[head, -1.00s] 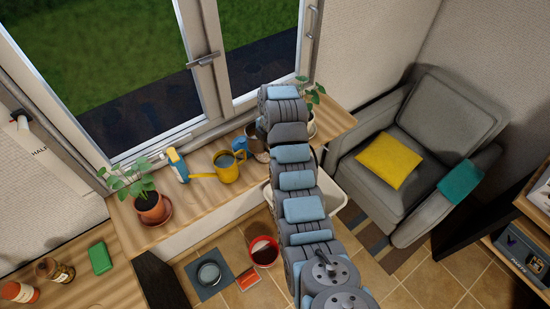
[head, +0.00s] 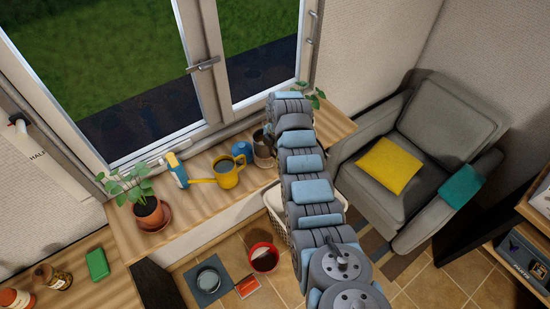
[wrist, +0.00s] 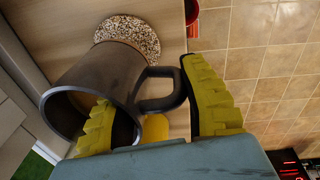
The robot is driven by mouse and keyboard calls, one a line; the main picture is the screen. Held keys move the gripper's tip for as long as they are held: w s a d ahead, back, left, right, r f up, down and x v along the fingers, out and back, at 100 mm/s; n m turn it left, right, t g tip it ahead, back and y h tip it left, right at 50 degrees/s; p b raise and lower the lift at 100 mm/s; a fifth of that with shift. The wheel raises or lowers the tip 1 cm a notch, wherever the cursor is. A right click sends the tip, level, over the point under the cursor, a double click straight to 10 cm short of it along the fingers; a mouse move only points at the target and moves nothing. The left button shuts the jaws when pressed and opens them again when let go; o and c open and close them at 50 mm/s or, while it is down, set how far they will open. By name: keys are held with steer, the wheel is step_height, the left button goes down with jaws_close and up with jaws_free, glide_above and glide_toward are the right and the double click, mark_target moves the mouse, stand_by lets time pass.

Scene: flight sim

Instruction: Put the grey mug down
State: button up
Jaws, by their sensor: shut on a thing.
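The dark grey mug (wrist: 100,85) is large in the wrist view, tilted in the picture, with its open mouth toward the lower left and its handle to the right. My gripper (wrist: 150,88) is shut on it: one yellow finger is inside the mouth, the other is outside beyond the handle. A round speckled coaster (wrist: 128,33) lies on the wooden sill just past the mug's base. I cannot tell whether the base touches the coaster or the sill. In the head view my arm hides the gripper; a dark cup shape shows beside it at the sill.
On the sill (head: 205,205) stand a yellow watering can (head: 228,176), a blue-and-white spray bottle (head: 177,170) and a potted plant (head: 149,212). Another plant (head: 316,97) is behind my arm. A white basket (head: 275,203) and red bucket (head: 264,257) are below on the floor.

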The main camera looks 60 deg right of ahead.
steer(key=shift+d+f, duration=0.2)
steer(key=shift+f, duration=1.55)
steer(key=o, duration=1.2)
steer(key=shift+f, duration=0.1)
steer(key=shift+s+r, duration=0.15)
steer(key=shift+r, duration=1.45)
steer(key=shift+s+r+b, duration=0.15)
steer(key=shift+r+b, duration=0.15)
steer(key=shift+r, duration=1.2)
steer(key=shift+s+r+b, duration=0.15)
steer(key=shift+r+b, duration=0.1)
steer(key=shift+r, duration=1.2)
steer(key=shift+s+r+b, duration=0.15)
steer(key=shift+r+b, duration=0.15)
steer(key=shift+r, duration=1.2)
